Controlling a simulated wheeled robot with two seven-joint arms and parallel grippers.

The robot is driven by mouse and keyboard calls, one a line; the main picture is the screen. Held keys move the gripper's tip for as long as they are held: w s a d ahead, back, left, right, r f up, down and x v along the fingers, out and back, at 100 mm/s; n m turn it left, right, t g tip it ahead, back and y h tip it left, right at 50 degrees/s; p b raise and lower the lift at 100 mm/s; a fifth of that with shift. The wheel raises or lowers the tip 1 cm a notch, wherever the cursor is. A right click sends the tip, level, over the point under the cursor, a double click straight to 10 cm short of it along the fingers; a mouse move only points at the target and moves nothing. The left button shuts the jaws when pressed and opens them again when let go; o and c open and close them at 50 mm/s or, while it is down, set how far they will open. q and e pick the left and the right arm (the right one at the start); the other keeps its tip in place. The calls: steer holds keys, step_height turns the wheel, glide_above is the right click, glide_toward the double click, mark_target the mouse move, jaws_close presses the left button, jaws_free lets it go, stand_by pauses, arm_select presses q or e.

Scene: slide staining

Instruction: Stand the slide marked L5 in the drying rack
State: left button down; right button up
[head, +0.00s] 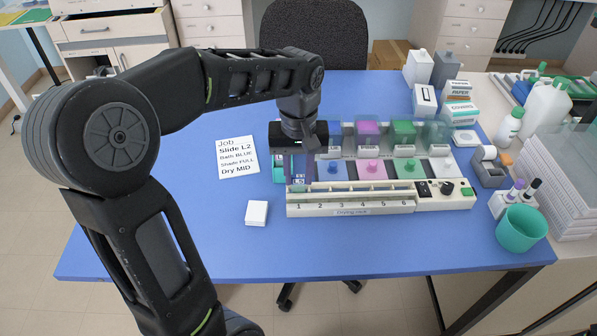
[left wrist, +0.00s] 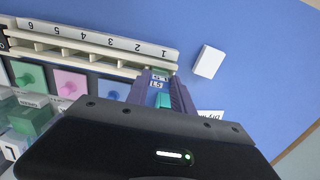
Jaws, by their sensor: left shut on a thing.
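The drying rack (head: 350,210) is a long cream rack with slots numbered 1 to 6 along its front, lying across the middle of the blue table. It also shows in the left wrist view (left wrist: 105,45). My left gripper (head: 299,176) points down at the rack's left end, near slot 1. It is shut on the slide marked L5 (head: 298,182), whose white label shows between the purple fingers in the left wrist view (left wrist: 156,85). The slide's lower edge is hard to make out, so I cannot tell whether it touches the rack. My right gripper is out of view.
Behind the rack stand blue, pink, green and white baths with knobs (head: 372,167). A teal box (head: 279,170) sits beside my left gripper. A white block (head: 257,213) and a job card (head: 238,157) reading Slide L2, Dry MID lie left. The front table is clear.

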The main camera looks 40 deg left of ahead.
arm_select(q)
steer(key=shift+f, duration=0.15)
steer(key=c, duration=1)
jaws_free()
step_height(320, 180, up, 8)
steer(key=shift+f, duration=0.1)
stand_by(0.6)
